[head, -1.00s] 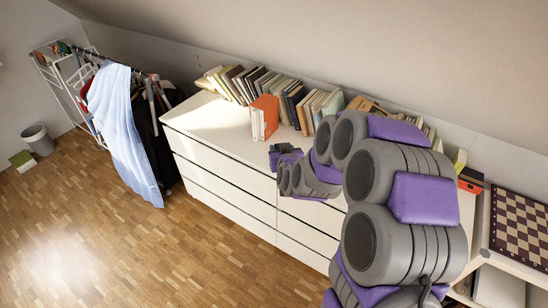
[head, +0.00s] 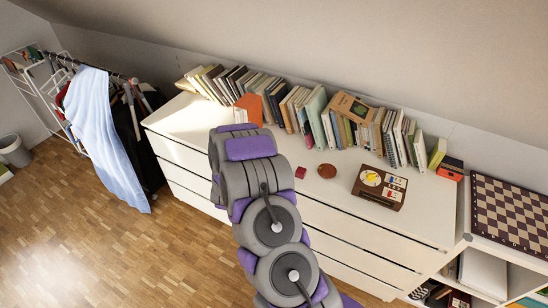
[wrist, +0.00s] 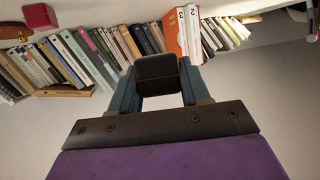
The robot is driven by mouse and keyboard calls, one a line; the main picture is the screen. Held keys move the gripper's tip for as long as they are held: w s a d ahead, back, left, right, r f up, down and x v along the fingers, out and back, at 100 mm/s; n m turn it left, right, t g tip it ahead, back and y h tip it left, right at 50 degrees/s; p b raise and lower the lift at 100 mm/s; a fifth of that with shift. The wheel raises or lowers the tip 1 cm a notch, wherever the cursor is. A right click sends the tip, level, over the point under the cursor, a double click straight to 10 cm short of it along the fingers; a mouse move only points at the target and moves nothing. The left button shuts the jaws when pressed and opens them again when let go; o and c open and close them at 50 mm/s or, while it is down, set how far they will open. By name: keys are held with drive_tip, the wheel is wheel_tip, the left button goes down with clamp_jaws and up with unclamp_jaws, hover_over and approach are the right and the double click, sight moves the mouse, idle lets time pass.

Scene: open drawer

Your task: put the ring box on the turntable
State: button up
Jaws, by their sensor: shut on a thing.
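My gripper (wrist: 157,88) is shut on a small dark box with a thin seam across it, seemingly the ring box (wrist: 157,70), held between the two fingers in the wrist view. In the head view my arm hides the gripper and the box. The turntable (head: 380,187), a brown record player with a pale yellow disc, stands on the right part of the white dresser top. It is to the right of my arm in the head view.
A small red box (head: 300,172) and a round brown object (head: 327,171) lie on the dresser (head: 345,205) left of the turntable. A row of books (head: 330,118) lines the back. A chessboard (head: 512,208) lies far right. Bare dresser top surrounds the turntable's front.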

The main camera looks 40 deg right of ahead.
drive_tip(key=s+d+f+m+g+h, duration=0.35)
drive_tip(key=s+d+f, duration=0.35)
drive_tip(key=s+d, duration=0.3)
drive_tip(key=shift+m+g+y, duration=0.25)
drive_tip(key=shift+m+g, duration=0.1)
drive_tip(key=shift+m, duration=0.1)
drive_tip(key=w+d, duration=0.3)
drive_tip(key=w, duration=0.1)
drive_tip(key=w+d+f+b, duration=0.1)
drive_tip(key=w+d, duration=0.2)
drive_tip(key=w, duration=0.2)
drive_tip(key=w+d, duration=0.3)
drive_tip(key=w, duration=0.2)
drive_tip(key=shift+w+f, duration=0.1)
drive_tip(key=shift+f, duration=0.15)
drive_tip(key=shift+f+b, duration=0.7)
drive_tip(key=shift+f, duration=1.1)
drive_tip(key=shift+r, duration=0.1)
drive_tip(key=shift+a, duration=0.1)
drive_tip(key=o, duration=1)
drive_tip(key=shift+o, duration=0.2)
drive_tip(key=p+v, duration=0.1)
drive_tip(key=v, duration=1.1)
drive_tip(key=shift+r+p, duration=0.15)
drive_tip(key=shift+p, duration=0.25)
